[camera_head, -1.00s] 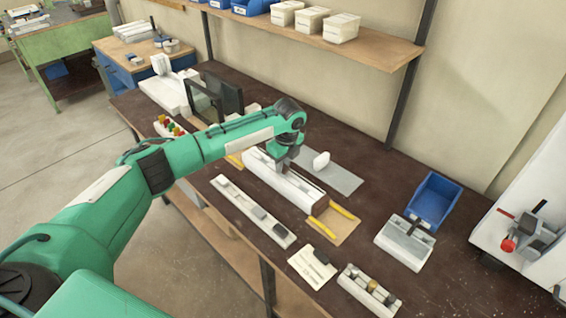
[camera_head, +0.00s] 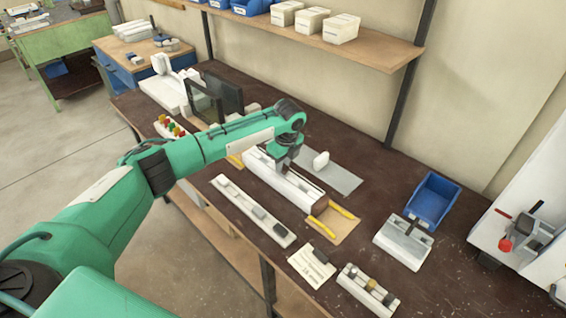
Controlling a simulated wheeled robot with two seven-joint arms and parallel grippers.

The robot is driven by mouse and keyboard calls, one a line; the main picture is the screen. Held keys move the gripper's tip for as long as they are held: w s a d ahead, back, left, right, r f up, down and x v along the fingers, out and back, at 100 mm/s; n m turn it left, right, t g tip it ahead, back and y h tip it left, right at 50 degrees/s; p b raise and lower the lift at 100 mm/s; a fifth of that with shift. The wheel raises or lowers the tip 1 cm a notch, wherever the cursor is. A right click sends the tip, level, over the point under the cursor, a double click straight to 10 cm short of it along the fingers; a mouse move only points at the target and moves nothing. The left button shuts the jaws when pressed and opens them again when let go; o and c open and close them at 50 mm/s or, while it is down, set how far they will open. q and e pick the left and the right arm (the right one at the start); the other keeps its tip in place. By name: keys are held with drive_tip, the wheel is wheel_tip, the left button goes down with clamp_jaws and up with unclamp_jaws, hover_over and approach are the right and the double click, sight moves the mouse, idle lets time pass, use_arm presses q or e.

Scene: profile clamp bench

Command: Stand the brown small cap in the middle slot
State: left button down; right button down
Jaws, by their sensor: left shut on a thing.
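My left gripper (camera_head: 281,163) points down at the long white block (camera_head: 262,168) in the middle of the bench. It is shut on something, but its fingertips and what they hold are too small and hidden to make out. A small white rack (camera_head: 352,289) at the front right holds a few small caps in a row. One of them, a brownish cap (camera_head: 372,285), stands near its middle. I cannot tell whether this is the brown small cap of the task. My right gripper is not in view.
A long white tray (camera_head: 232,199) with grey pieces lies in front of the block. A grey mat (camera_head: 340,178) with a white piece lies behind it. A blue bin (camera_head: 433,200) and a white-grey fixture (camera_head: 404,243) stand to the right. A dark screen (camera_head: 203,102) stands left.

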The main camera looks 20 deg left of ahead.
use_arm(q)
drive_tip(key=shift+p, duration=0.5)
drive_tip(key=shift+f, duration=0.25)
idle(0.7)
drive_tip(key=shift+f, duration=0.4)
drive_tip(key=c, duration=1.2)
unclamp_jaws()
drive_tip(key=shift+o, duration=0.2)
wheel_tip(320, 180, up, 8)
drive_tip(key=p, duration=0.7)
